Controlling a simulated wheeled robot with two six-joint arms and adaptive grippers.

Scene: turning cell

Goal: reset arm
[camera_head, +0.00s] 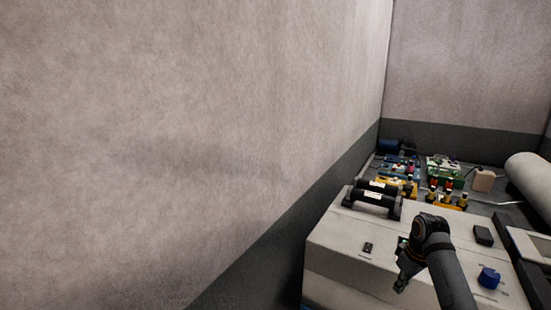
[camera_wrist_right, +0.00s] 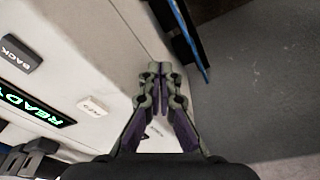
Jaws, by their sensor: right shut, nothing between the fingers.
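My right gripper (camera_head: 402,280) hangs over the front part of a pale machine housing (camera_head: 335,240) in the head view. Its fingers (camera_wrist_right: 160,70) are closed together and empty in the right wrist view. They point along the edge of a pale panel (camera_wrist_right: 85,50), beside the grey floor. I cannot tell how far they are from the panel. My left gripper is not in view.
The panel carries a dark BACK button (camera_wrist_right: 21,52), a green READY display (camera_wrist_right: 32,104) and a pale button (camera_wrist_right: 93,106). A blue knob (camera_head: 489,277) stands right of my arm. Black cylinders (camera_head: 374,197) lie behind. A bare wall (camera_head: 180,130) fills the left.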

